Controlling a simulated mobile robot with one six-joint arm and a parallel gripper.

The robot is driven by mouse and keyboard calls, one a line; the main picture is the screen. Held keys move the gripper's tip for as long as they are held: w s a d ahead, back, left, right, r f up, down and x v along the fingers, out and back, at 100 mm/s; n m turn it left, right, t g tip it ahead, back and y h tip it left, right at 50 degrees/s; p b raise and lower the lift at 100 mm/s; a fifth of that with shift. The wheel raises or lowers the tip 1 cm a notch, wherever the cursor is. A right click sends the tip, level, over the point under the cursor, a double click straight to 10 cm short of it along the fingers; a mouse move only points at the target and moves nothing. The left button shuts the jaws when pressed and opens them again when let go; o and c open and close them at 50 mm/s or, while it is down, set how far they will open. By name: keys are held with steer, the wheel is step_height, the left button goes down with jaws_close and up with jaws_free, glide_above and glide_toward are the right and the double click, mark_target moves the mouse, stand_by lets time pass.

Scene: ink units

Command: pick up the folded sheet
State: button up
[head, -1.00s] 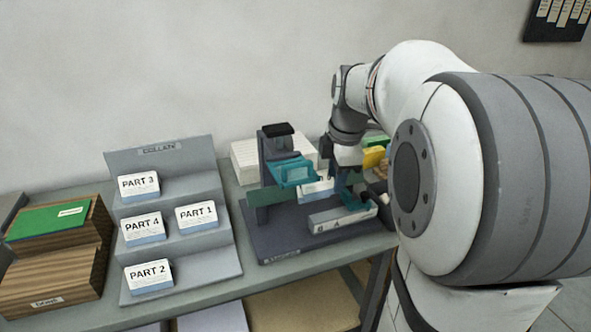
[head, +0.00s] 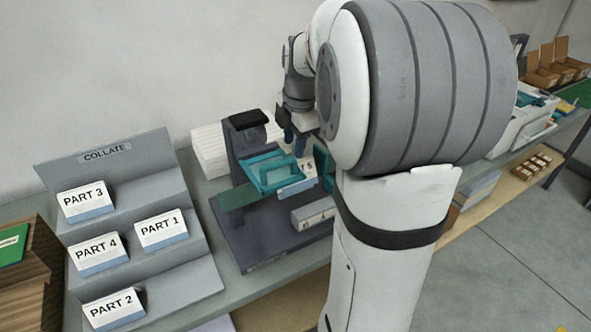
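A white folded sheet (head: 309,168) with a "5" showing stands at the right end of the teal cradle (head: 268,171) on the dark bench device. Its right part is hidden by my arm. My gripper (head: 297,143) points down just above and behind the cradle's right end, close to the sheet. It is small and partly covered by my arm, so I cannot tell whether its fingers are apart or touch the sheet.
A grey COLLATE rack (head: 191,270) at left holds cards marked PART 1 to PART 4. A white paper stack (head: 209,151) stands behind the device. A grey block (head: 313,212) lies on the device's base (head: 262,244).

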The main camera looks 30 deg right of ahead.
mark_target(307, 165)
steer(key=f, duration=0.5)
steer(key=shift+w, duration=0.2)
steer(key=shift+c, duration=0.5)
jaws_close()
